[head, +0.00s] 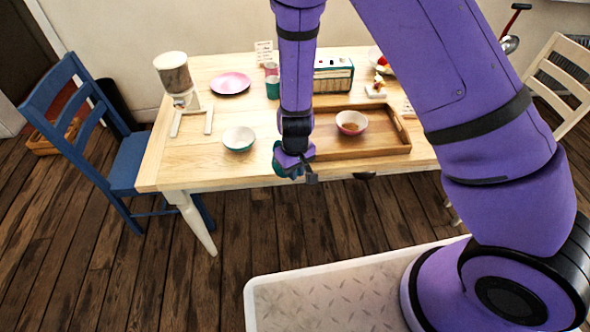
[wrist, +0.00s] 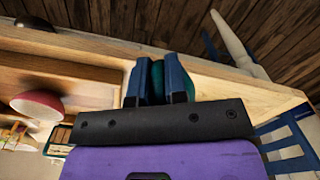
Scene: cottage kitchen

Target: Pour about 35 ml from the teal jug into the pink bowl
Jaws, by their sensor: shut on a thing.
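The pink bowl (head: 351,122) stands upright on the wooden tray, with something brown inside it. It also shows at the left of the wrist view (wrist: 38,104). My gripper (head: 288,165) is at the table's front edge, left of the bowl and apart from it. It is shut on the teal jug (wrist: 156,78), which shows only in part between and beside the fingers in the wrist view. In the head view, the jug is mostly hidden behind my gripper. I cannot tell the jug's tilt or its contents.
The wooden tray (head: 404,135) has raised walls. A teal bowl (head: 238,139) stands left of my gripper. A pink plate (head: 231,83), a dispenser on a stand (head: 175,76), a teal cup (head: 273,88) and a radio (head: 333,75) are farther back. A blue chair (head: 125,155) is left.

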